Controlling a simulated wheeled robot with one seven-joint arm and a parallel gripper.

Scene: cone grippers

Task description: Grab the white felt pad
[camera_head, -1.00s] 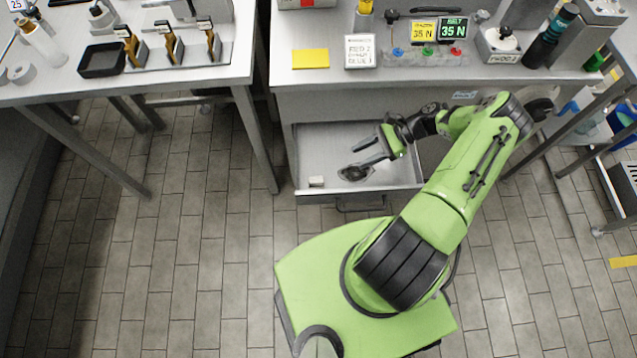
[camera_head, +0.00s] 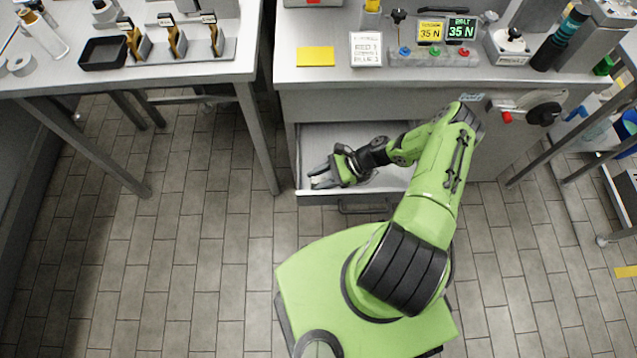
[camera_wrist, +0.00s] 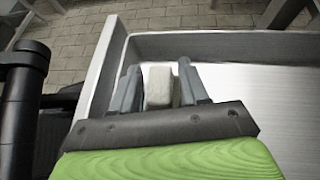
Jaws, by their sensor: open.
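The white felt pad (camera_wrist: 158,86) is a small pale block in the open drawer (camera_head: 330,136). In the wrist view it lies between the two grey fingers of my gripper (camera_wrist: 160,84), near the drawer's wall. Narrow gaps seem to show between the pad and the fingers. In the head view my gripper (camera_head: 320,178) is low over the drawer's front left corner. The pad (camera_head: 321,179) shows there only as a small pale patch, mostly hidden by the gripper. My gripper is open.
The drawer's wall (camera_wrist: 215,44) runs close beyond the fingertips, with another wall at the left. The bare drawer floor (camera_wrist: 258,92) is free to the right. The bench top (camera_head: 345,78) stands above the drawer's back, with a yellow pad (camera_head: 315,56) and a printed card (camera_head: 366,49).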

